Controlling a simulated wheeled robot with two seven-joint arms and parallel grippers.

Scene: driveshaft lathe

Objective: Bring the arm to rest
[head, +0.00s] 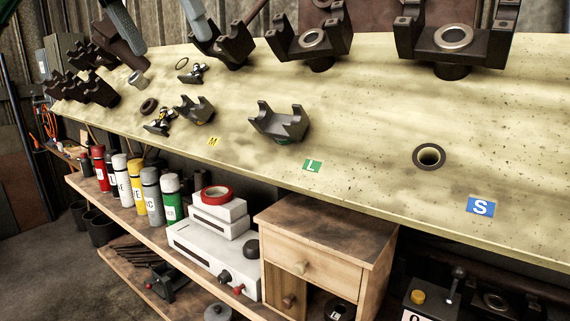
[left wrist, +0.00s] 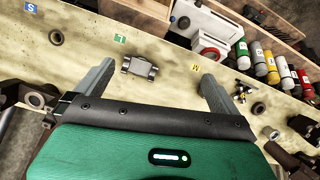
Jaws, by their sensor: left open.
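My left gripper (head: 171,40) hangs at the top left of the head view, its two grey fingers apart over the workbench (head: 370,120). In the left wrist view the fingers (left wrist: 158,72) are also spread, with nothing held between them. A grey metal yoke (head: 280,124) sits on the bench by the green L label (head: 313,166). In the left wrist view this yoke (left wrist: 140,68) appears between and beyond the fingers, apart from them. My right gripper is not in view.
Large dark yokes (head: 310,40) stand along the bench's back. A smaller yoke (head: 194,109) is by the yellow M label (head: 213,141). A ring (head: 429,156) lies near the blue S label (head: 481,207). Spray cans (head: 151,197) and a wooden drawer unit (head: 325,245) stand below.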

